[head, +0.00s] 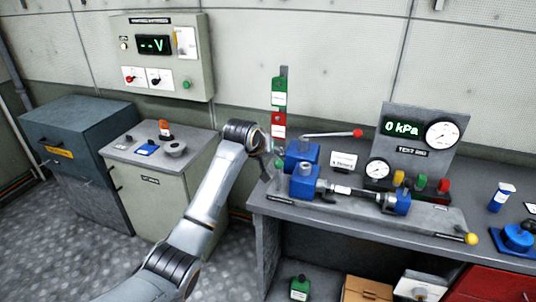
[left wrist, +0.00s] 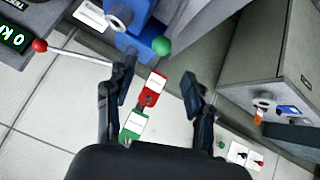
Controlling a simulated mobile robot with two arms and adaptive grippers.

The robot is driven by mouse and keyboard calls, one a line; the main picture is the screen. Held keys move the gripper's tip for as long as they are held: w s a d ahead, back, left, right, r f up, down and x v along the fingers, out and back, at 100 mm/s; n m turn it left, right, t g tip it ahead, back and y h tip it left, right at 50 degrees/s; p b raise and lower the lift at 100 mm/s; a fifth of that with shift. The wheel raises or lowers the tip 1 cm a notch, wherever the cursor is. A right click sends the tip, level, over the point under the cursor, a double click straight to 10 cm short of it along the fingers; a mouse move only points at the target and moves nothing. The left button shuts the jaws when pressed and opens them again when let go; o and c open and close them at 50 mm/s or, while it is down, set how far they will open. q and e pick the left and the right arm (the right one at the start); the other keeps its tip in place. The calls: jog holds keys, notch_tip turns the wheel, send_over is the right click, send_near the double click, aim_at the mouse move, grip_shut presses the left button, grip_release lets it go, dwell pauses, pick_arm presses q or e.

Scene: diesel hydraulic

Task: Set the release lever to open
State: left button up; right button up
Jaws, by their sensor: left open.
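A blue hand pump (head: 301,155) stands at the left end of the bench. It has a long silver handle with a red ball (head: 357,132), which also shows in the left wrist view (left wrist: 40,45). A short lever with a green knob (left wrist: 161,46) is on the pump's side; the knob shows small in the head view (head: 279,163). I cannot read its setting. My left gripper (left wrist: 160,78) is open and empty, with the green knob ahead of its fingertips and apart from them. In the head view the wrist partly hides the gripper (head: 273,163). My right gripper is not in view.
Green (head: 279,92) and red (head: 279,120) tags hang on the wall behind the pump. A cylinder with a rod (head: 350,192) lies along the bench, before a gauge panel (head: 415,135). A grey cabinet (head: 160,190) stands left, with a floor gap between.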

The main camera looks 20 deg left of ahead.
pick_arm(q)
jog(key=shift+v, duration=1)
jog(key=s+a+f+g+b, duration=0.1)
jog(key=s+f, duration=0.3)
jog(key=f, duration=1)
jog(key=s+f+g, duration=0.2)
jog(key=s+f, duration=0.1)
jog(key=f, duration=1.1)
jog(key=s+a+f+m+g+y+b, duration=0.1)
jog(key=s+f, duration=0.7)
jog(key=f, duration=0.2)
jog(key=s+f+m, duration=0.1)
jog(key=s+f, duration=0.7)
jog(key=f, duration=0.2)
jog(key=s+f+m+g, duration=0.1)
jog(key=s+f, duration=0.5)
jog(key=s, duration=0.8)
jog(key=s+f+g+b, duration=0.1)
jog(key=s+f, duration=0.5)
jog(key=s, duration=0.8)
jog(key=s+f+m+g, duration=0.1)
jog(key=s+f, duration=0.6)
jog(key=s, duration=0.7)
jog(key=shift+s+a+m+g, duration=0.2)
jog(key=shift+a+m+g, duration=0.1)
jog(key=shift+g, duration=0.2)
